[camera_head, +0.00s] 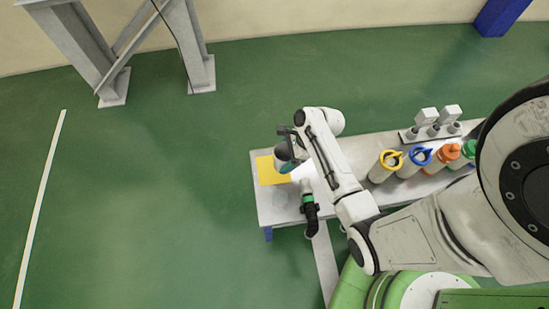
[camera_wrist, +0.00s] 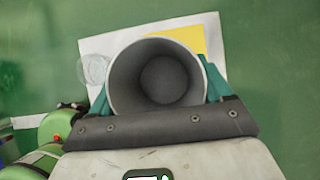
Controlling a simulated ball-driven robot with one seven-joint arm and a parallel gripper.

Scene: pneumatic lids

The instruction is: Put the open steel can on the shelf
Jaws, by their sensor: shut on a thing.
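The open steel can (camera_head: 282,154) is a grey cylinder at my gripper (camera_head: 288,151), at the left end of the white shelf. In the wrist view I look into the empty can (camera_wrist: 122,72); its round mouth faces the camera. The teal fingers of my gripper (camera_wrist: 158,88) are shut on it from both sides. The white shelf (camera_head: 270,212) lies beneath, with a yellow patch (camera_head: 266,174) under and beside the can. The yellow patch also shows beyond the can in the wrist view (camera_wrist: 189,38). I cannot tell the gap between can and shelf.
Several pale canisters with coloured tops, including a yellow-ringed one (camera_head: 385,166), stand on the shelf to the right. A dark and green tool (camera_head: 310,213) is at the shelf's front edge. A clear round thing (camera_wrist: 93,68) lies left of the can. Open green floor surrounds the shelf.

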